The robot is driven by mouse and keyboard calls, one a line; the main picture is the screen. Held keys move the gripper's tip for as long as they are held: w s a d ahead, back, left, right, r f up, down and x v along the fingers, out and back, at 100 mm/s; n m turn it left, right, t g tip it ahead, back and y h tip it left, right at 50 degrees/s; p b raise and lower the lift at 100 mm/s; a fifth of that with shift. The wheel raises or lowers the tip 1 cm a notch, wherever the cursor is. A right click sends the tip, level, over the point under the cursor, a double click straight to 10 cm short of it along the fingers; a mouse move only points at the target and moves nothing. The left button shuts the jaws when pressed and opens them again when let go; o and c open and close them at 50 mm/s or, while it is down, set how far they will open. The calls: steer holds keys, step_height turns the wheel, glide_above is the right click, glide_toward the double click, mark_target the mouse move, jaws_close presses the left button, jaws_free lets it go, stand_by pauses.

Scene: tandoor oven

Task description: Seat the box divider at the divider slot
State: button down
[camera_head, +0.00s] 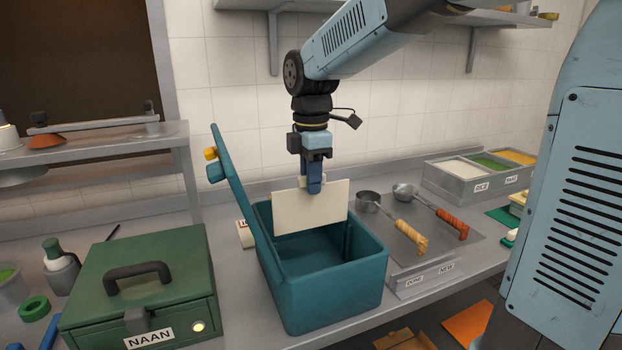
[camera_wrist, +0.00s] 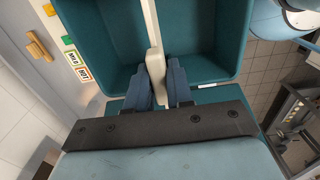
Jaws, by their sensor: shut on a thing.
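The box divider (camera_head: 311,208) is a thin cream panel with a small tab at its top. My gripper (camera_head: 314,186) is shut on that tab and holds the panel upright. The panel hangs at the mouth of the teal box (camera_head: 332,295), its lower edge around the level of the far rim. In the wrist view the divider (camera_wrist: 155,65) shows edge-on between the fingers of my gripper (camera_wrist: 157,92), over the open box (camera_wrist: 225,48).
The teal lid stands open at the box's left. A green NAAN box (camera_head: 140,285) is at the front left. Two ladles (camera_head: 412,236) lie on a tray at the right. A grey bin of food (camera_head: 480,178) stands behind them.

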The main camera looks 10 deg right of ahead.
steer(key=shift+f, duration=6.45)
stand_by(0.6)
steer(key=c, duration=0.9)
jaws_free()
steer(key=shift+r, duration=0.1)
